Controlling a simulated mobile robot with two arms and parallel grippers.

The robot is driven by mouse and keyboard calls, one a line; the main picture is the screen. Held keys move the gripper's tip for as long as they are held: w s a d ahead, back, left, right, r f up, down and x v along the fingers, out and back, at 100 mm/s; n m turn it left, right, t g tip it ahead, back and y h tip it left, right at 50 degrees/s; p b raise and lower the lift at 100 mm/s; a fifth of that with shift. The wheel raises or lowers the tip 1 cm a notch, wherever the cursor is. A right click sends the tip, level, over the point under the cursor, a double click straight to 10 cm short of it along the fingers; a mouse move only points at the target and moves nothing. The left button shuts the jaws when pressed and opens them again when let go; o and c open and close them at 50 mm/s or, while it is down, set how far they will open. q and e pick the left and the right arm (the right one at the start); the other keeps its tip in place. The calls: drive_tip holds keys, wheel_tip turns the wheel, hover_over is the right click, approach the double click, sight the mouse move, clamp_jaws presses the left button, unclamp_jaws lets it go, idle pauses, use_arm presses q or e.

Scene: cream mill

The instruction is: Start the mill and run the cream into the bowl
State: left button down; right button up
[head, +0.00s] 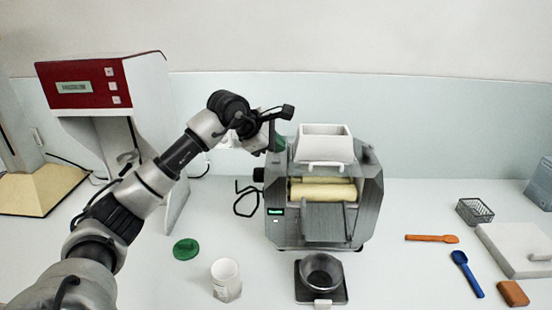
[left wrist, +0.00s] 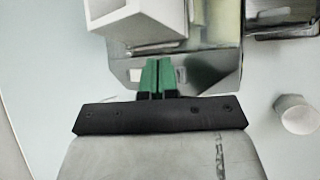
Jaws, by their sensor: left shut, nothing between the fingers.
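The grey metal mill (head: 368,200) stands mid-bench with a white hopper (head: 325,146) on top and cream-coloured rollers (head: 323,190) below. A small green-lit display (head: 276,211) shows on its front left. A dark metallic bowl (head: 321,268) stands on a black scale (head: 342,294) in front of the mill's apron (head: 324,222). My left gripper (head: 279,144) is at the mill's upper left rear, beside the hopper. In the left wrist view its green fingers (left wrist: 157,72) are shut together and empty, over the mill's side (left wrist: 205,65); contact cannot be told. My right gripper is out of view.
A white jar (head: 226,282) and green lid (head: 186,249) stand front left. A red-panelled machine (head: 88,87) is at the left. An orange spatula (head: 430,238), blue spoon (head: 467,275), brown block (head: 513,293), wire basket (head: 475,211) and white slab (head: 515,250) lie right.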

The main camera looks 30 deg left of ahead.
sight(276, 159)
use_arm(q)
drive_tip(key=shift+f+b, duration=0.35)
drive_tip(key=shift+f, duration=0.05)
drive_tip(key=shift+f+b, duration=0.3)
drive_tip(key=shift+f, duration=0.1)
idle(0.7)
drive_tip(key=shift+r, duration=0.1)
drive_tip(key=shift+r+p, duration=0.6)
drive_tip(key=shift+r, duration=0.1)
wheel_tip(276, 159, up, 5)
drive_tip(key=p, duration=0.3)
drive_tip(key=shift+p, duration=0.4)
